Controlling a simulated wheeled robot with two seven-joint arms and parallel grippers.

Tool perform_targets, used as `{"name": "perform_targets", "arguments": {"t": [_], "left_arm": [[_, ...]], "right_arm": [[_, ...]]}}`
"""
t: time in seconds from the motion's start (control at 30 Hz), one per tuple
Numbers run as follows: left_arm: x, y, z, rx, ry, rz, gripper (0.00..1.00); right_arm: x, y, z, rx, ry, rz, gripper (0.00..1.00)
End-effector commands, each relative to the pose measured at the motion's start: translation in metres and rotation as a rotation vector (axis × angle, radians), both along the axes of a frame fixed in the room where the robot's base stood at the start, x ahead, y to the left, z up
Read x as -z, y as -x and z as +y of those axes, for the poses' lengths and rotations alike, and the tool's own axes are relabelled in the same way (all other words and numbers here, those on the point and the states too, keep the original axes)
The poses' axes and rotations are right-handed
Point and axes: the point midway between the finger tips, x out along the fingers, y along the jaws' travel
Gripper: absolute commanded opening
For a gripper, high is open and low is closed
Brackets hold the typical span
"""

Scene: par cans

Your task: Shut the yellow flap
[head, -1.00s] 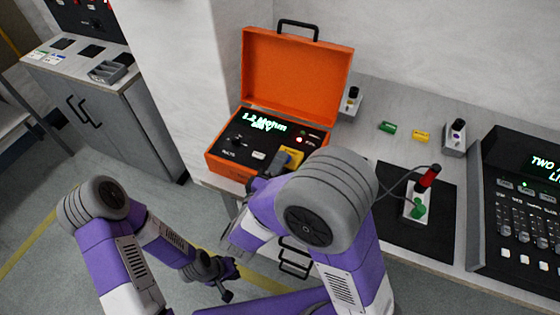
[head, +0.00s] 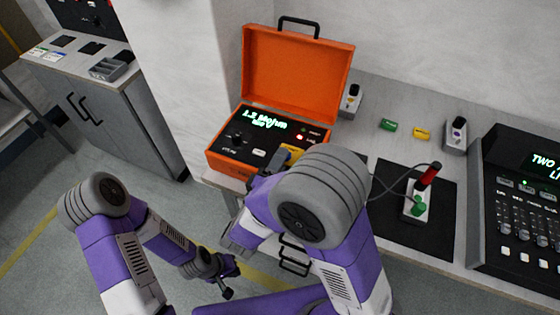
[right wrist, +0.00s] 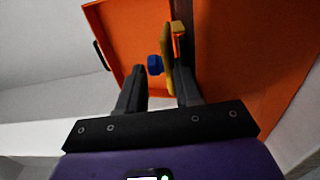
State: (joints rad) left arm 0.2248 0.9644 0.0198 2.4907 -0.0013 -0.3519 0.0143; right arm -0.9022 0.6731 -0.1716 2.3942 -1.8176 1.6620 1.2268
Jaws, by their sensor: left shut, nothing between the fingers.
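The yellow flap (head: 296,152) is on the black panel of an orange case (head: 226,160). The flap (right wrist: 169,72) looks raised in the right wrist view, standing beside a blue button (right wrist: 154,65) that is uncovered. My right gripper (right wrist: 157,78) is open, its fingers apart, with the flap at its tips, close to the right-hand finger; I cannot tell whether they touch. In the head view my right arm hides most of this gripper. My left gripper (head: 227,292) is shut and empty, low in front of the bench.
The case's orange lid (head: 296,75) stands open behind the panel. To the right are a green block (head: 388,124), a yellow block (head: 421,134), a red-handled joystick (head: 423,195) on a black mat (head: 440,235), and a mixer console (head: 515,215).

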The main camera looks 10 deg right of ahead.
Motion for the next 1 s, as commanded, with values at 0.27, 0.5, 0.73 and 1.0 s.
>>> {"name": "perform_targets", "arguments": {"t": [0.27, 0.5, 0.73, 1.0], "left_arm": [[0.001, 0.000, 0.000, 0.000, 0.000, 0.000, 0.00], [0.001, 0.000, 0.000, 0.000, 0.000, 0.000, 0.00], [0.000, 0.000, 0.000, 0.000, 0.000, 0.000, 0.00], [-0.007, 0.000, 0.000, 0.000, 0.000, 0.000, 0.00]], "right_arm": [[0.005, 0.001, 0.000, -0.002, -0.001, 0.015, 0.45], [0.003, 0.001, 0.000, -0.001, -0.021, 0.041, 0.45], [-0.010, -0.002, -0.002, -0.001, -0.106, 0.154, 0.45], [-0.031, -0.010, -0.007, -0.003, -0.256, 0.365, 0.45]]}}
